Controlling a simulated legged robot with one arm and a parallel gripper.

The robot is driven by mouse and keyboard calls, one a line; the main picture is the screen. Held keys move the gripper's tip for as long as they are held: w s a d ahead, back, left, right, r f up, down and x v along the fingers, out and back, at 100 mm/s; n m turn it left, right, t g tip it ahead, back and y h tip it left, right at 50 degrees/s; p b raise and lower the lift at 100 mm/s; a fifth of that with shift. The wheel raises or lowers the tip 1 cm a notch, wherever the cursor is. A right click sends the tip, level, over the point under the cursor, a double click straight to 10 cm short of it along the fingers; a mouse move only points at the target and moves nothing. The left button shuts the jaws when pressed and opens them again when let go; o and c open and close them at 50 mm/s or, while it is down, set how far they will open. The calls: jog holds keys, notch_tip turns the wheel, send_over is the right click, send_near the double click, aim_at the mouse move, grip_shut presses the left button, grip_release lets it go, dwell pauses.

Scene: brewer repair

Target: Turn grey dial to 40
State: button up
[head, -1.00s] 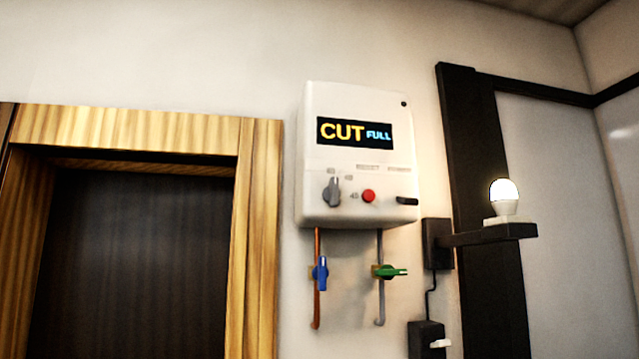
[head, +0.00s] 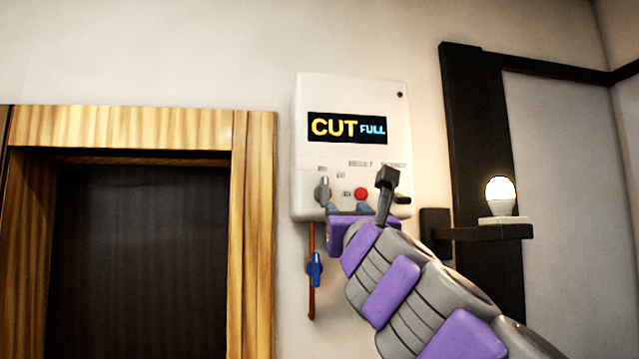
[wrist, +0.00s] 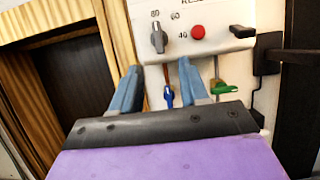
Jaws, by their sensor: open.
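The grey dial (head: 323,190) is on the lower left of the white wall-mounted brewer (head: 348,98). In the wrist view the dial (wrist: 158,38) stands with its pointer up, near the mark 80; the marks 60 and 40 run to its right, with 40 beside the red button (wrist: 198,33). The brewer's display (head: 347,128) reads "CUT FULL". My gripper (wrist: 160,78) is open and empty, its blue fingers below the dial and apart from it. In the head view my gripper (head: 348,208) is just below the dial and red button, and my arm hides the green valve.
A blue valve (head: 315,268) hangs on the copper pipe below the brewer. The green valve (wrist: 224,87) shows in the wrist view. A black lever (wrist: 242,31) sits right of the button. A lit bulb (head: 500,196) stands on a dark shelf at right. A wooden door frame (head: 255,230) is at left.

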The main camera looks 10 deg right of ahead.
jog(key=p, duration=0.6)
send_near(325, 187)
jog(key=x, duration=0.4)
jog(key=p+x, duration=0.4)
jog(key=shift+w+a+r+p, duration=0.15)
jog(key=shift+a+r+p, duration=0.1)
jog(key=shift+p, duration=0.15)
jog(key=shift+w+p, duration=0.3)
jog(key=shift+w+d+r+p, duration=0.1)
jog(key=shift+w+d+p, duration=0.3)
jog(key=shift+p, duration=0.1)
jog(key=shift+c, duration=0.3)
jog(key=shift+a, duration=0.1)
jog(key=c, duration=0.6)
